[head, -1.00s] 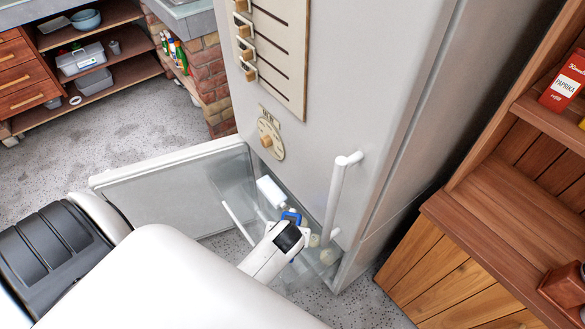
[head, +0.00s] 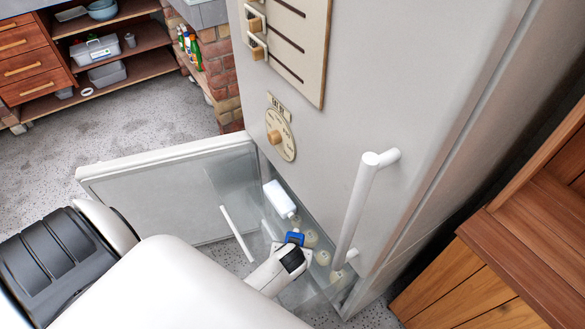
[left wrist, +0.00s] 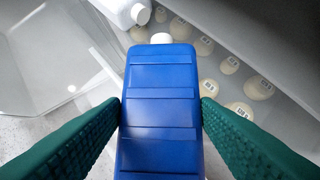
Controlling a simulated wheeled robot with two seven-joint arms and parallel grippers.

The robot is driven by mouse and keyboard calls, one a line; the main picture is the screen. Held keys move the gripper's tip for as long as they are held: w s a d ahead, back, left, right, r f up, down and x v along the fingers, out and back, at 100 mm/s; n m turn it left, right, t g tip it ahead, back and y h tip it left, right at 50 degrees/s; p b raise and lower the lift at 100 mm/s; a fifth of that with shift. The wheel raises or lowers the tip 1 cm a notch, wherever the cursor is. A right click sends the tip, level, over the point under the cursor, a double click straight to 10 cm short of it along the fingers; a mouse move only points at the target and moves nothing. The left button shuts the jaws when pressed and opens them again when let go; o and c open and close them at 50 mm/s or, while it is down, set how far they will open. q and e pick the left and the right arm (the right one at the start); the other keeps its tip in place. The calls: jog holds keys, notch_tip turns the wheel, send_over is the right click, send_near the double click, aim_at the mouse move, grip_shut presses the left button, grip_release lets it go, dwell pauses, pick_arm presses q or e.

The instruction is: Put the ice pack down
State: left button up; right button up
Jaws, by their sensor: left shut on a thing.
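The ice pack (left wrist: 158,110) is a blue ribbed block with a white cap. My left gripper (left wrist: 161,108) is shut on it, with a green finger against each side. In the head view the blue ice pack (head: 294,238) shows as a small patch at the end of my left arm, over the open lower compartment of the tall fridge. Whether its bottom touches anything is hidden. My right gripper is not in view.
A white bottle (head: 279,198) and several pale round labelled items (left wrist: 258,88) lie in the lower compartment. The lower door (head: 150,190) stands open to the left. A wooden cabinet (head: 470,285) is at the right.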

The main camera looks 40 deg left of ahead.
pick_arm(q)
jog(key=shift+w+f, duration=0.1)
jog(key=shift+f, duration=0.6)
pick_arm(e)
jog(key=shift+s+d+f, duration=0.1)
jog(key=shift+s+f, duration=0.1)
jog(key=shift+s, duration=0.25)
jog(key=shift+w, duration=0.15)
pick_arm(q)
jog(key=o, duration=1.4)
jog(key=shift+f, duration=0.15)
jog(key=shift+o, duration=0.2)
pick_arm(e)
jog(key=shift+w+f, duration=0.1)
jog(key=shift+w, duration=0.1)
pick_arm(q)
jog(key=shift+d+r, duration=0.1)
jog(key=shift+r, duration=0.3)
jog(key=p+v, duration=0.2)
jog(key=v, duration=0.9)
jog(key=shift+s+d+r+p, duration=0.1)
jog(key=shift+s+r+p, duration=0.05)
jog(key=shift+s+p, duration=0.2)
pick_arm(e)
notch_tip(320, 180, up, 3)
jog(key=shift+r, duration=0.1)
